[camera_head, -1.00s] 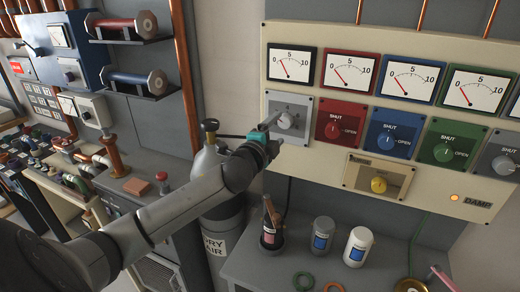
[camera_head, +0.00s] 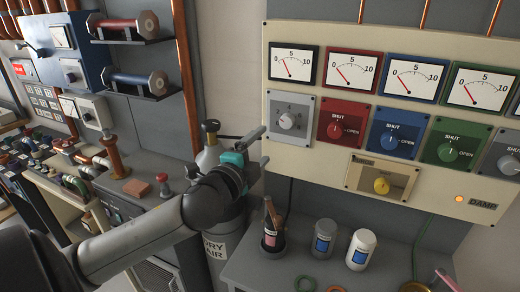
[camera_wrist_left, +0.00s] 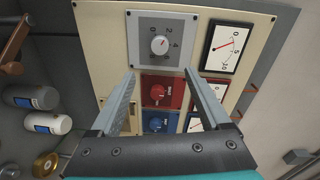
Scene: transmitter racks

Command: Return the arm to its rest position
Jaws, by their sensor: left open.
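My left gripper (camera_head: 256,149) is open and empty in the head view. It is to the left of the cream control panel (camera_head: 400,207), below and left of the grey knob (camera_head: 287,121), and apart from it. In the left wrist view the two fingers (camera_wrist_left: 158,100) are spread, with the grey knob (camera_wrist_left: 159,45) beyond them near the top. The red knob (camera_wrist_left: 157,93) and blue knob (camera_wrist_left: 156,125) show between the fingers. My right gripper is not in view.
A dark gas cylinder (camera_head: 222,225) stands under my left wrist. Two shelves with spools (camera_head: 123,25) are at upper left. Bare wall (camera_head: 228,60) lies left of the panel.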

